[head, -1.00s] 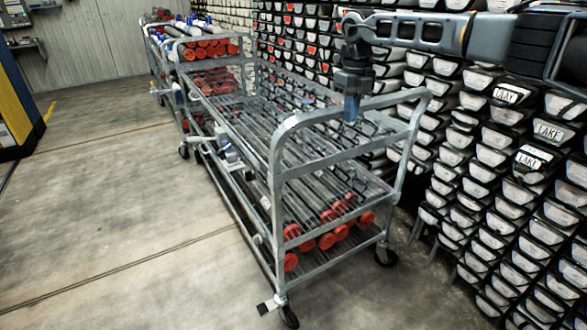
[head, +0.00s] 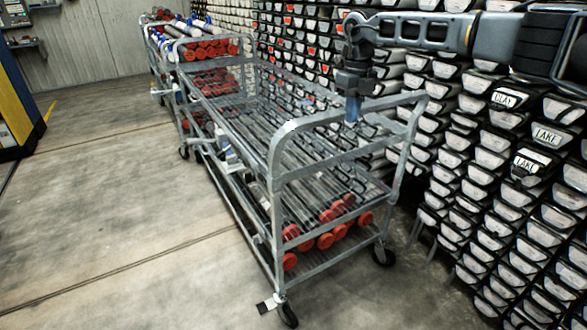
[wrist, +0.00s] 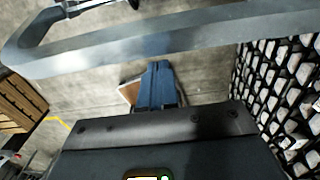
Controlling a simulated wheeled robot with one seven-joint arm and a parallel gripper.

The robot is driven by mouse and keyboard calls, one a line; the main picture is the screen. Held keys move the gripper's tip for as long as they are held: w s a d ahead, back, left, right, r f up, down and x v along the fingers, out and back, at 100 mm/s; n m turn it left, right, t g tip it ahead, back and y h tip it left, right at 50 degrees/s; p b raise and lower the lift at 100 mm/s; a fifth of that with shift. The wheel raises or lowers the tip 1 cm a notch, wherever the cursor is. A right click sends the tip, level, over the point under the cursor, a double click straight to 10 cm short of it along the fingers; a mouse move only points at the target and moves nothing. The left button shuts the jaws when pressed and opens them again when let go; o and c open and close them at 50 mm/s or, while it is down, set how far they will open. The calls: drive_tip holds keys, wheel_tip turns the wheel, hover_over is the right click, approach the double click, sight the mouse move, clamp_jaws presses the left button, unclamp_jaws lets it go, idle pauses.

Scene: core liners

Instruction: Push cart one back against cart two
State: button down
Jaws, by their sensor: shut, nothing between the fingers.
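The near cart (head: 281,175), seemingly cart one, is a grey metal frame with two wire shelves and raised end handles. Its upper shelf looks mostly bare; red-capped tubes lie on the lower one. A second cart (head: 152,45), seemingly cart two, stands beyond its far end with red-capped tubes; whether the frames touch is unclear. My gripper (head: 352,110) is shut and empty, blue fingertips pointing down at the near handle's top bar. In the wrist view, the fingers (wrist: 157,86) are together beside the handle bar (wrist: 120,52); contact is not certain.
Stacked core trays (head: 500,170) form a wall close along the cart's right side. Open concrete floor (head: 110,220) lies to the left. A yellow and blue cabinet (head: 14,90) stands at the far left edge. The near cart's casters (head: 288,315) rest on the floor.

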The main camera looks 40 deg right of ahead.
wheel_tip(320, 180, up, 6)
drive_tip(key=p, duration=0.3)
drive_tip(key=shift+f, duration=0.2)
drive_tip(key=shift+s, duration=0.1)
idle(0.4)
